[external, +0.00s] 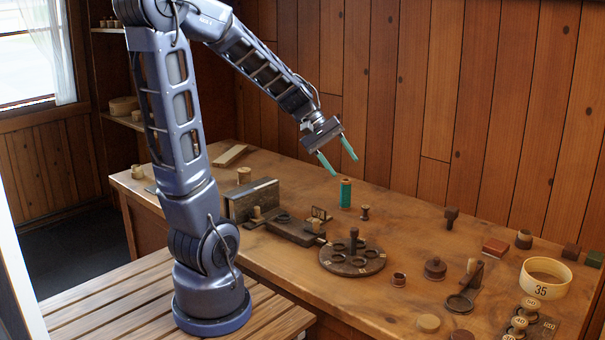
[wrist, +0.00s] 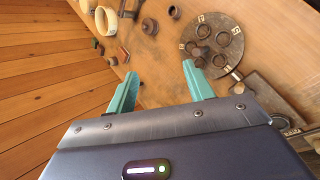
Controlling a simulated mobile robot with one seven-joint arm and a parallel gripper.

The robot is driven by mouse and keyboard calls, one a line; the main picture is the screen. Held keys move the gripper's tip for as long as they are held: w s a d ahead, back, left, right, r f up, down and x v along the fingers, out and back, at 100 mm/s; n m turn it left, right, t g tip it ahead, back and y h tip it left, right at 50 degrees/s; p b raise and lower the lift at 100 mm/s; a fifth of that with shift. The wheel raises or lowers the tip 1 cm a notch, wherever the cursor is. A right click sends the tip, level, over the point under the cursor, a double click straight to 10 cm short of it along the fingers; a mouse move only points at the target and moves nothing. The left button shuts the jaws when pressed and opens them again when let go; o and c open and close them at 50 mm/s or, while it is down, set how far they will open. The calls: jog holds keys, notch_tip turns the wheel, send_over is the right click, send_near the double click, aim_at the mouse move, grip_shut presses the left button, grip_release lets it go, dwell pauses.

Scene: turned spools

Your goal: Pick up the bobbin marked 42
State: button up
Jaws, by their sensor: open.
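My gripper (external: 345,166) is open and empty, held above the table near the wood wall. Its teal fingers are spread apart in the wrist view (wrist: 160,70). I cannot read the number 42 on any piece, so I cannot tell which is that bobbin. A teal-wound spool (external: 345,193) stands upright below my fingers, apart from them. A small dark brown spool (external: 365,212) stands just right of it. A round dark disc (external: 352,262) with several ring-shaped recesses and a central knob lies nearer the front; it also shows in the wrist view (wrist: 212,45).
A cream ring marked 35 (external: 546,279) and a rack of numbered knobs (external: 530,325) are at the right. A red-brown block (external: 496,248) and a lidded dark pot (external: 435,268) stand nearby. The wood wall bounds the back.

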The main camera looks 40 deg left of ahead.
jog(key=w+f+n+t+h, duration=0.1)
jog(key=w+f+n, duration=0.1)
jog(key=w+n, duration=0.15)
jog(key=w+f+n+h, duration=0.1)
jog(key=w+f+n, duration=0.1)
jog(key=w, duration=0.3)
jog(key=n+t+y, duration=0.1)
jog(key=n+t, duration=0.6)
jog(key=n, duration=0.7)
send_over(362, 208)
jog(key=shift+m, duration=0.25)
notch_tip(362, 208, down, 15)
jog(key=shift+w+a+f, duration=0.1)
jog(key=shift+w+a, duration=0.05)
jog(key=shift+f, duration=2.55)
notch_tip(362, 208, down, 2)
jog(key=shift+x, duration=1.25)
jog(key=shift+w, duration=0.25)
jog(key=c, duration=1)
